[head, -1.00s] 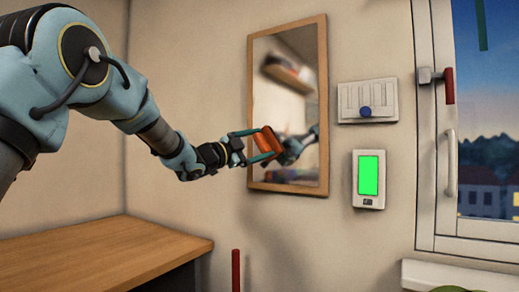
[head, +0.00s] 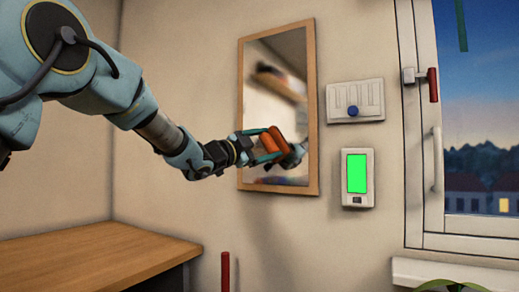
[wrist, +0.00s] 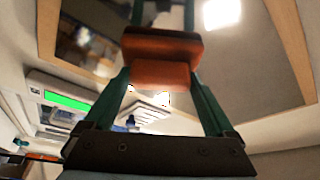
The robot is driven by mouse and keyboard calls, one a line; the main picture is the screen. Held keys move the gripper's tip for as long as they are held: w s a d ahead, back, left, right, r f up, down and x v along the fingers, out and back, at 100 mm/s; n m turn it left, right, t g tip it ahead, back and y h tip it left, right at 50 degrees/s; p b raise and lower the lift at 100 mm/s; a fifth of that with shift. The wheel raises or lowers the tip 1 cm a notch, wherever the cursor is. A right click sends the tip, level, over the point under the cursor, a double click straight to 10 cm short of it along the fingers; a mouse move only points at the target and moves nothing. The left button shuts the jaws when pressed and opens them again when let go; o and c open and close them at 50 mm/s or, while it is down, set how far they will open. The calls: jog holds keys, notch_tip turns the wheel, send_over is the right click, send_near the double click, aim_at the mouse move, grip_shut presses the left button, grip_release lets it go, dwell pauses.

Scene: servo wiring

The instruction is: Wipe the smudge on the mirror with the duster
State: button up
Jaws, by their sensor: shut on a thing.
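The mirror (head: 242,110) is a tall glass in a wooden frame on the wall. The duster is an orange block (head: 274,146), held in front of the lower half of the glass. It also shows in the wrist view (wrist: 160,74), with what looks like its reflection just beyond it. My gripper (head: 265,146) is shut on the duster, with one teal finger on each side. The duster is at or very close to the glass; I cannot tell if it touches. I cannot make out the smudge; blurred reflections fill the glass.
Right of the mirror are a white switch panel (head: 355,100) with a blue knob and a box with a green screen (head: 357,173). A window (head: 480,140) with a red handle is farther right. A wooden desktop (head: 90,260) lies at lower left.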

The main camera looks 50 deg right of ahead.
aim_at(279, 143)
jog(key=shift+s+d+b, duration=0.2)
jog(key=shift+s+b, duration=0.3)
jog(key=shift+s, duration=0.45)
jog(key=shift+s+d+b, duration=0.15)
jog(key=shift+s+b, duration=0.35)
jog(key=shift+s, duration=0.4)
jog(key=shift+s+d+b, duration=0.25)
jog(key=shift+s+b, duration=0.2)
jog(key=shift+s, duration=0.25)
jog(key=shift+s+d+b, duration=0.25)
jog(key=shift+s+b, duration=0.15)
jog(key=shift+s, duration=0.3)
jog(key=shift+w+a, duration=0.1)
jog(key=shift+w+a+r+p, duration=0.15)
jog(key=shift+w+p, duration=0.4)
jog(key=shift+w, duration=0.7)
jog(key=w+a+p, duration=0.2)
jog(key=w+p, duration=0.1)
jog(key=w, duration=0.6)
jog(key=shift+w+a, duration=0.25)
jog(key=shift+a, duration=0.05)
jog(key=shift+a+f, duration=0.1)
jog(key=shift+f, duration=0.1)
